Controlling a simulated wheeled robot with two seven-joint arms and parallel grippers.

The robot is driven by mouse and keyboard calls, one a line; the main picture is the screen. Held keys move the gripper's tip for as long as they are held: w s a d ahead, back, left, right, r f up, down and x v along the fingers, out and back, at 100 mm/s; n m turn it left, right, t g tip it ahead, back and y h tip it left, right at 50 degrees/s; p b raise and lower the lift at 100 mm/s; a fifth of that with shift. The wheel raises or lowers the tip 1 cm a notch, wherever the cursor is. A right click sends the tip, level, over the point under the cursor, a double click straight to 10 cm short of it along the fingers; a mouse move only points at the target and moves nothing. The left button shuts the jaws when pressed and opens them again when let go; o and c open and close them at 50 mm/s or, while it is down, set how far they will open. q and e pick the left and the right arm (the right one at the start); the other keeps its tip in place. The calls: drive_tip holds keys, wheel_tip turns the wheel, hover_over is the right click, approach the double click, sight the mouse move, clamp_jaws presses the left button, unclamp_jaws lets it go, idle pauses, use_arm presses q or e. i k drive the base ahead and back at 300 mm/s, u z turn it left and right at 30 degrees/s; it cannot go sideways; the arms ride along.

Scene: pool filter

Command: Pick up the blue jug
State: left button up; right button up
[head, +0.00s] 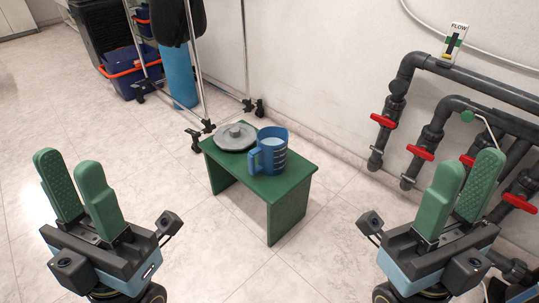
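The blue jug (272,154) stands upright on a small green table (289,200), near its right side. Its handle points left in the head view, and pale marks run up its side. A round grey lid (235,137) lies on the table to the left of the jug. My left gripper (73,188) is at the lower left, open and empty, well apart from the table. My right gripper (463,184) is at the lower right, its fingers apart and empty, also clear of the jug.
Dark pipes with red valve handles (420,152) run along the wall at the right. A wheeled metal rack (196,75) stands behind the table to the left, near blue crates (128,70) and a blue cylinder (179,76). The tiled floor in front of the table is clear.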

sight(271, 149)
drive_tip(key=z, duration=0.05)
drive_tip(key=i, duration=1.1)
drive_tip(key=u, duration=0.8)
